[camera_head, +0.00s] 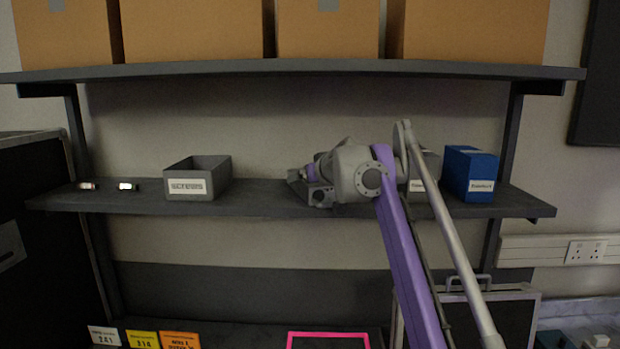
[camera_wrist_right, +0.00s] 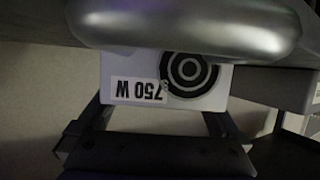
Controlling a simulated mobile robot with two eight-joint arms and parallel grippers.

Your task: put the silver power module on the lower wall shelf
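The silver power module (camera_head: 319,194) is at the lower wall shelf (camera_head: 260,200), near its middle, partly hidden by my right arm. In the right wrist view its pale face (camera_wrist_right: 140,68) shows upside down, with a "750 W" label and a dark ringed circle. My right gripper (camera_head: 306,174) is close by it at shelf height. In the right wrist view two dark fingers stand apart near the module's edge; whether they press on it cannot be told. A rounded silver part covers the module's other edge there. My left gripper is not in view.
A grey "screws" bin (camera_head: 198,180) stands left on the lower shelf, with two small items further left. A labelled grey bin (camera_head: 424,168) and a blue bin (camera_head: 470,173) stand right. Cardboard boxes (camera_head: 197,28) fill the upper shelf. A pink frame (camera_head: 328,335) lies below.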

